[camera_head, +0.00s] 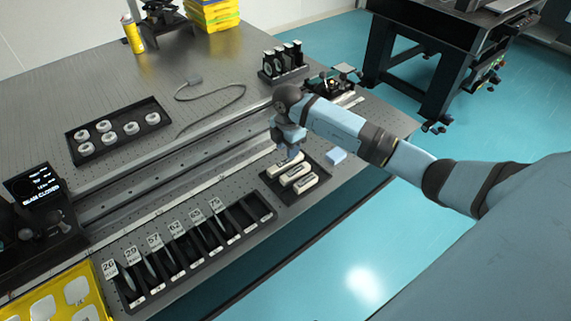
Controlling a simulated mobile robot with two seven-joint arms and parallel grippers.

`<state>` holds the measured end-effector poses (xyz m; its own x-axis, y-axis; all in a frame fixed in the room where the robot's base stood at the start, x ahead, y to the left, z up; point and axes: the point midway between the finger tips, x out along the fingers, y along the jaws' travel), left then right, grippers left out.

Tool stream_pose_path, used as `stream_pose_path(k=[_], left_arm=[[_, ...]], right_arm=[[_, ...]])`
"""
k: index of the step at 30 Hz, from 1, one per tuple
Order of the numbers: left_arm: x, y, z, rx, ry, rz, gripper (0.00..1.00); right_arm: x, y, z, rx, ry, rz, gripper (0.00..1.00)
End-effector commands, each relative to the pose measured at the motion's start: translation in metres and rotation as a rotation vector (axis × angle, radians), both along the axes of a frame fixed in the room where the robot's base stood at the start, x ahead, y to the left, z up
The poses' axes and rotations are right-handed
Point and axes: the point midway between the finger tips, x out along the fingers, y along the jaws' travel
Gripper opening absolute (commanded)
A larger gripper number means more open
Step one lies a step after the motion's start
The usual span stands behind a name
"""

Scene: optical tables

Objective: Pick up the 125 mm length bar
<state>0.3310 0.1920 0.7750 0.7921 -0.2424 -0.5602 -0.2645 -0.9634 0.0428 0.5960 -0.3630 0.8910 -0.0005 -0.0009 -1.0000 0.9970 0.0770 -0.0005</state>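Several short white bars lie side by side in a small dark tray (268,178) near the table's front right edge. The nearest white bar (306,184) and the one behind it (296,173) show clearly. Any length marks on them are too small to read, so I cannot tell which is the 125 mm bar. My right gripper (291,152) points down over the back of this tray, close to the rearmost bar (288,162), and partly hides it. I cannot tell whether it touches the bar or how far its fingers are apart. My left gripper is not in view.
A long slotted rack (255,222) with numbered pieces lies left of the bars. Metal rails (130,185) cross the table. A black tray of white rings (72,139) and a black holder (283,72) stand farther back.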

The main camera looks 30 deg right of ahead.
Motion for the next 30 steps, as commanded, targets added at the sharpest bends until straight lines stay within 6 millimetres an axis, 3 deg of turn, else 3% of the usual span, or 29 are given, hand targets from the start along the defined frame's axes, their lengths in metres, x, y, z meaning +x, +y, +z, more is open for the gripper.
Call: stream_pose_path(k=[5, 13, 20, 25, 30], left_arm=[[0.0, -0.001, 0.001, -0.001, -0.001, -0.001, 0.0], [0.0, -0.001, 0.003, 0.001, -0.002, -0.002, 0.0], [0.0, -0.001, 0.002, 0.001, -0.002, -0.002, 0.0], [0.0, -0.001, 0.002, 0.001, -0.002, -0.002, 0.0], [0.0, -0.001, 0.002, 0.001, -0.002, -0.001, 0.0]], right_arm=[[0.0, 0.001, -0.011, 0.0, 0.002, 0.001, 0.38], [0.001, 0.002, -0.05, 0.001, 0.002, 0.001, 0.38], [0.001, 0.002, -0.053, 0.001, -0.001, 0.002, 0.38], [0.001, 0.001, -0.053, 0.001, 0.0, 0.002, 0.02], [0.001, 0.001, -0.052, 0.001, -0.001, 0.002, 0.0]])
